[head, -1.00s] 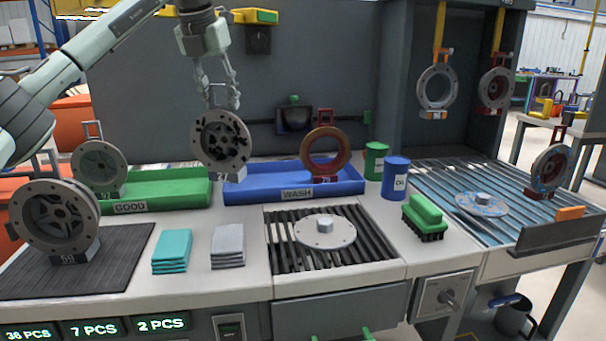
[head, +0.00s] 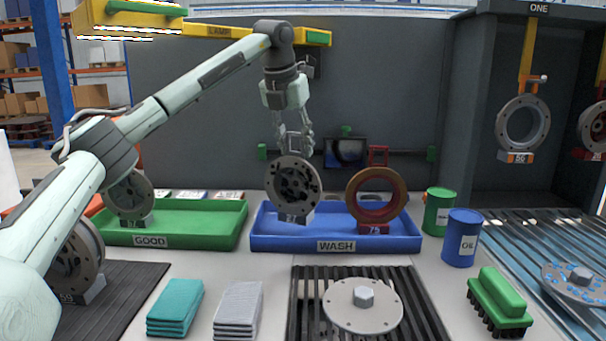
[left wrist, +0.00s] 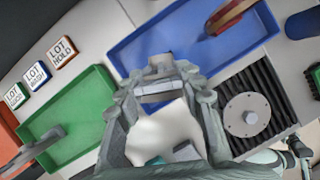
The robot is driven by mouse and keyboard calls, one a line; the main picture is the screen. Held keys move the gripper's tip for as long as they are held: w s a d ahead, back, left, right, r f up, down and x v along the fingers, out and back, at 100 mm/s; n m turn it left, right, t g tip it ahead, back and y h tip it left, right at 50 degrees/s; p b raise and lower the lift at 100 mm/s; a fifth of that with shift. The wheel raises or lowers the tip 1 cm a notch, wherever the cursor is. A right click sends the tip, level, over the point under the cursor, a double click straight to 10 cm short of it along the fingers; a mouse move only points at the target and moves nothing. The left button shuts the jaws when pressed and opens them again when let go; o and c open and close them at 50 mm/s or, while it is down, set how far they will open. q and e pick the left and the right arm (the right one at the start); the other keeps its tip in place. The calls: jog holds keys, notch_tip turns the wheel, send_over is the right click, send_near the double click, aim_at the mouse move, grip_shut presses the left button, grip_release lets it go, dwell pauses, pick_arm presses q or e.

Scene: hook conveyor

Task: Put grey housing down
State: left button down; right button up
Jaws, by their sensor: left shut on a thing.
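My left gripper (head: 294,146) is shut on the upright grey housing (head: 293,186), a round ring with a dark spoked inside and a small numbered base. It hangs in front of the left part of the blue WASH tray (head: 270,241); I cannot tell whether its base touches the tray. In the left wrist view my left gripper's fingers (left wrist: 165,110) extend over the counter, and the housing is hard to make out there. The green GOOD tray (head: 200,238) is to the left. A dark gripper-like shape, perhaps my right gripper (left wrist: 299,152), shows small at lower right.
A red-brown ring (head: 376,195) stands in the right of the WASH tray. Another grey housing (head: 131,194) stands in the GOOD tray's left end. Green (head: 439,211) and blue (head: 461,237) drums stand right. Cloths (head: 176,306) and a slatted grate (head: 310,320) are in front.

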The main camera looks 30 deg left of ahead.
aim_at(296, 163)
pick_arm(q)
jog(key=shift+f, duration=2.1)
jog(key=shift+d, duration=0.1)
jog(key=shift+f, duration=0.15)
jog(key=c, duration=1)
grip_release()
jog(key=v, duration=1.2)
